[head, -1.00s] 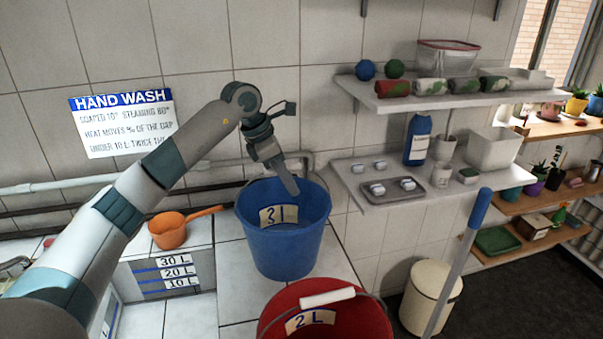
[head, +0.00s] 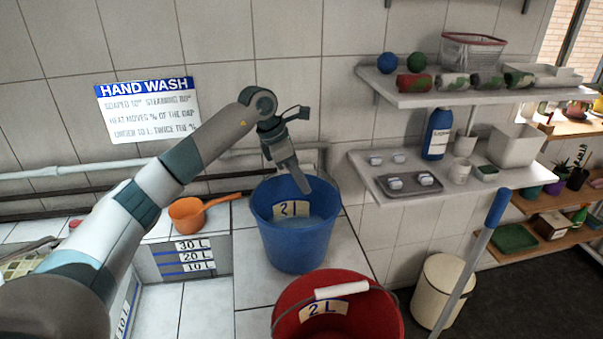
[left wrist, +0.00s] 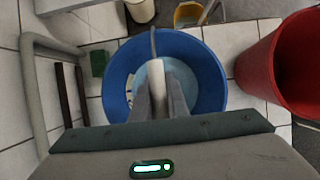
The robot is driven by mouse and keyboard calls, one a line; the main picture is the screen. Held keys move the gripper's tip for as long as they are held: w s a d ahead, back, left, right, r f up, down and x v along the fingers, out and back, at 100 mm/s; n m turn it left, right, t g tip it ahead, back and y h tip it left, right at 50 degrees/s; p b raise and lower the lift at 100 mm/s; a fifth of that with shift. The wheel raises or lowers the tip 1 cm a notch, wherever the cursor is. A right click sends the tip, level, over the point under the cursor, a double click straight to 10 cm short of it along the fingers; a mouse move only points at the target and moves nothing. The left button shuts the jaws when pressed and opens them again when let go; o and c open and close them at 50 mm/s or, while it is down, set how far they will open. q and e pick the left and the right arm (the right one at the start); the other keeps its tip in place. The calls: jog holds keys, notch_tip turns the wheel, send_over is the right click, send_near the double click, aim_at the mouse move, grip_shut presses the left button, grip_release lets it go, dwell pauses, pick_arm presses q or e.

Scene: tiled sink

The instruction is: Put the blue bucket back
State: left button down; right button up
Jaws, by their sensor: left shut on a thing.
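The blue bucket (head: 297,240) is upright beside the tiled block, its "2 L" label facing me and a paler surface, perhaps liquid, inside. My left gripper (head: 303,186) points down into its mouth. In the left wrist view the fingers (left wrist: 158,92) are shut over the middle of the blue bucket (left wrist: 213,80), on its handle (left wrist: 153,42), which runs up to the rim between them. I cannot tell whether the bucket's base touches the floor. My right gripper is not in view.
A red bucket (head: 385,310) with a white handle grip stands close in front. An orange ladle (head: 187,214) lies on the block with litre marks (head: 160,265). A blue-ended pole (head: 470,262) leans by a cream bin (head: 437,290). Wall shelves (head: 375,160) stand at right.

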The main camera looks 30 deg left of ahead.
pick_arm(q)
jog(key=shift+w+f+p, duration=0.1)
jog(key=shift+f+p, duration=0.3)
jog(key=shift+f, duration=0.35)
jog(key=c, duration=2)
grip_release()
jog(key=shift+f, duration=0.3)
jog(key=shift+o, duration=1.4)
jog(key=shift+s, duration=0.2)
jog(key=shift+s+d+r, duration=0.1)
jog(key=shift+r, duration=0.05)
